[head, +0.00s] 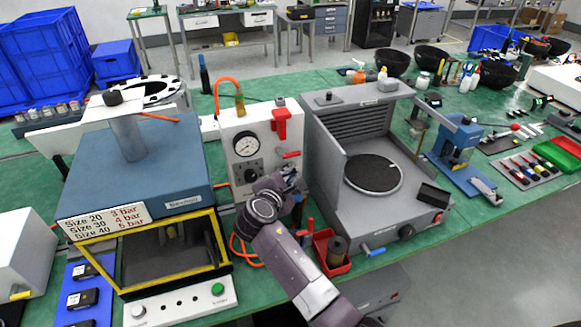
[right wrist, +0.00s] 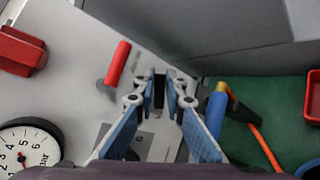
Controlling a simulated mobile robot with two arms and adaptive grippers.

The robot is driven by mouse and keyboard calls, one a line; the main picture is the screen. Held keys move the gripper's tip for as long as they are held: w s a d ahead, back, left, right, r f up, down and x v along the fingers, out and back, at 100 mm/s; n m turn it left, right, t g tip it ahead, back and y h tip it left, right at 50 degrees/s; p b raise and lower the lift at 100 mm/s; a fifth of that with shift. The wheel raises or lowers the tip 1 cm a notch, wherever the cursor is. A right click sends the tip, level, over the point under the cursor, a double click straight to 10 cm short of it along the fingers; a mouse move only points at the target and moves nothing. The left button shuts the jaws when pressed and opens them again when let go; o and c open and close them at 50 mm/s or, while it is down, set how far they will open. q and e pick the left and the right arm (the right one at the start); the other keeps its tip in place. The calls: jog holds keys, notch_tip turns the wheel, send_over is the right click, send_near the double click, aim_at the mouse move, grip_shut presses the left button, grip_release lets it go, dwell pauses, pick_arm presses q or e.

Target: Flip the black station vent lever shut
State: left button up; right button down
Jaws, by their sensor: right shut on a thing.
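The white station panel (head: 262,122) with a round pressure gauge (head: 246,145) stands mid-table. My right gripper (head: 289,174) is at the panel's lower right, below a small red lever (head: 291,155). In the right wrist view my right gripper (right wrist: 161,82) is closed around a narrow black piece, the black vent lever (right wrist: 159,92), in front of the panel face. Most of the lever is hidden between the fingers, so its exact angle cannot be told. The gauge also shows in the wrist view (right wrist: 27,150). My left gripper is not in view.
A red-handled lever (right wrist: 118,64) is just left of the fingers in the wrist view. The grey machine (head: 335,155) stands close on the right of the panel, the blue press (head: 135,165) on the left. A red bin (head: 328,252) is in front.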

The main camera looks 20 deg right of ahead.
jog(key=m+y+p, duration=0.1)
jog(key=p, duration=0.1)
jog(key=f+m+y+p, duration=0.1)
jog(key=p, duration=0.2)
jog(key=shift+d+g+y, duration=0.25)
jog(key=shift+g+y, duration=0.05)
jog(key=shift+g, duration=0.1)
jog(key=c, duration=2)
grip_release()
jog(key=v, duration=1.2)
